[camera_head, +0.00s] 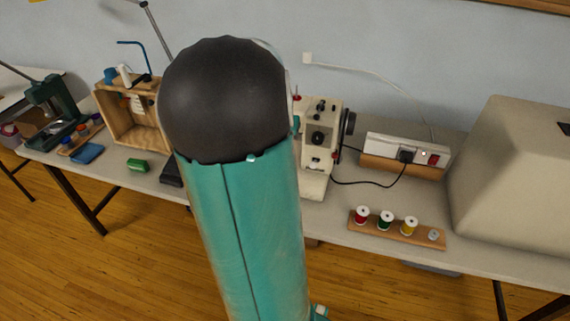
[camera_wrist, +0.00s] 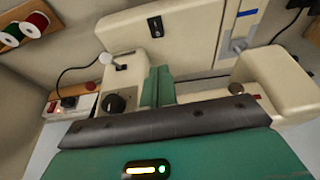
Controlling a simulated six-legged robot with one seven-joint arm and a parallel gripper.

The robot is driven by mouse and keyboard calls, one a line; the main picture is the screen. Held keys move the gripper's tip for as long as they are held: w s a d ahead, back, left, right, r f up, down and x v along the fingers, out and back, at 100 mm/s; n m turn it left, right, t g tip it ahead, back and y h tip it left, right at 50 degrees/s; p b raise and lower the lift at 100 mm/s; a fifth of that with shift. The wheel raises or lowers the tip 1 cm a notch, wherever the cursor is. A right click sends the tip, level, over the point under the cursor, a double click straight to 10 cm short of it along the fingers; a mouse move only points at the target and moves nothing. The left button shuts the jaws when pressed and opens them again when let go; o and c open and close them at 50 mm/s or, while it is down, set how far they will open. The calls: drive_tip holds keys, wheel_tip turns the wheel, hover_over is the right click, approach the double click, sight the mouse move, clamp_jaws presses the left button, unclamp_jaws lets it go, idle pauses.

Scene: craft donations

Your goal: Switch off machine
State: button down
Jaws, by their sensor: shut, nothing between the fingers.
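The sewing machine (camera_head: 318,150) is cream-coloured and stands on the table, partly behind my arm in the head view. In the wrist view its body (camera_wrist: 200,30) fills the upper middle, with a black rocker switch (camera_wrist: 155,26) on its face, a dark knob (camera_wrist: 117,103) and a small lever (camera_wrist: 107,58). My gripper (camera_wrist: 161,84) is shut and empty, its teal fingers close in front of the machine below the rocker. I cannot tell whether they touch it. In the head view my arm hides most of the gripper.
A power strip (camera_head: 408,150) with a plug and red switch (camera_head: 433,159) stands right of the machine, joined by a black cord. A wooden spool rack (camera_head: 385,231) lies at the front. A large beige cover (camera_head: 515,180) stands at right, a wooden box (camera_head: 125,118) at left.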

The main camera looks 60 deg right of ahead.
drive_tip(key=shift+f, duration=0.15)
drive_tip(key=x, duration=1.2)
drive_tip(key=shift+a+f, duration=0.2)
drive_tip(key=shift+f, duration=0.7)
drive_tip(key=shift+d+f, duration=0.15)
drive_tip(key=shift+f, duration=0.15)
drive_tip(key=shift+s+a, duration=0.15)
drive_tip(key=shift+a, duration=0.75)
